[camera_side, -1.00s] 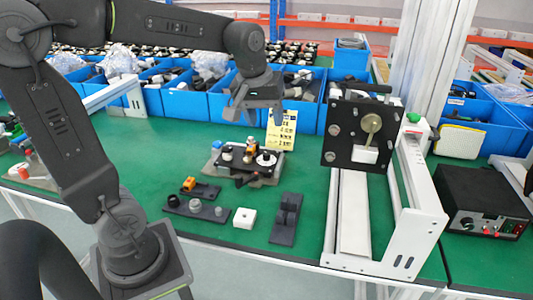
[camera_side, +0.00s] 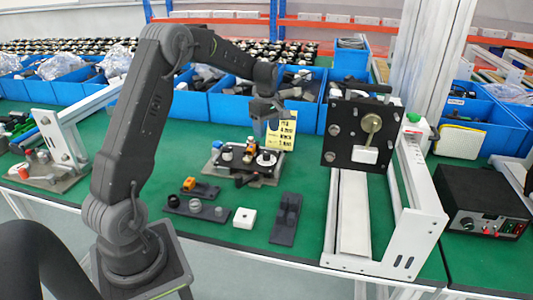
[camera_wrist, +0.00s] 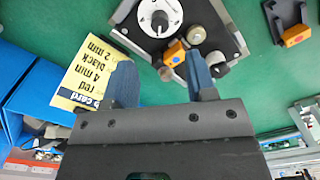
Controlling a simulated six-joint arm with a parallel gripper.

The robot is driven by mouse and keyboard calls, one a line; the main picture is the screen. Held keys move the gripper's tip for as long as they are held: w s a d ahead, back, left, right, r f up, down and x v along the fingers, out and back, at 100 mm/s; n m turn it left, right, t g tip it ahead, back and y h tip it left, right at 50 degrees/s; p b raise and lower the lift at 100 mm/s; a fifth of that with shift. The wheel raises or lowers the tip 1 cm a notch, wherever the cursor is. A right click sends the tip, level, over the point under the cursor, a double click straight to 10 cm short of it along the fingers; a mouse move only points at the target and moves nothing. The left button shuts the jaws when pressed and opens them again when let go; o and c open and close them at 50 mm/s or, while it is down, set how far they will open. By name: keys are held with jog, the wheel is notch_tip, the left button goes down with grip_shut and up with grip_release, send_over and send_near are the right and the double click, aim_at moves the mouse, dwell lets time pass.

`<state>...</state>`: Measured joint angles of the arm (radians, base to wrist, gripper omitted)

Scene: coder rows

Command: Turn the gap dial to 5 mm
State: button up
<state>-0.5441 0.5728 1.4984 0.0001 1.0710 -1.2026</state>
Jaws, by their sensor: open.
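A dark fixture (camera_side: 250,167) sits on the green table, carrying an orange block and round knobs. A pale round dial-like part (camera_side: 266,159) is on its right side. In the wrist view a pale round dial with a dark centre (camera_wrist: 158,20) shows at the top edge, cut off by it; no marks on it are readable. I cannot tell for sure which part is the gap dial. My gripper (camera_side: 268,128) is above and behind the fixture, near the yellow card (camera_side: 282,130). In the wrist view my gripper (camera_wrist: 163,80) has its blue fingers apart, with nothing held between them.
The card in the wrist view (camera_wrist: 90,72) reads "red 4 mm black 2 mm". Small dark holders (camera_side: 196,208), a white block (camera_side: 244,218) and a dark stand (camera_side: 286,218) lie in front. Blue bins (camera_side: 206,106) line the back. A white frame (camera_side: 410,235) stands right.

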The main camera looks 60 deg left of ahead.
aim_at(267, 153)
notch_tip(267, 153, down, 10)
jog(key=shift+r, duration=0.25)
jog(key=c, duration=0.9)
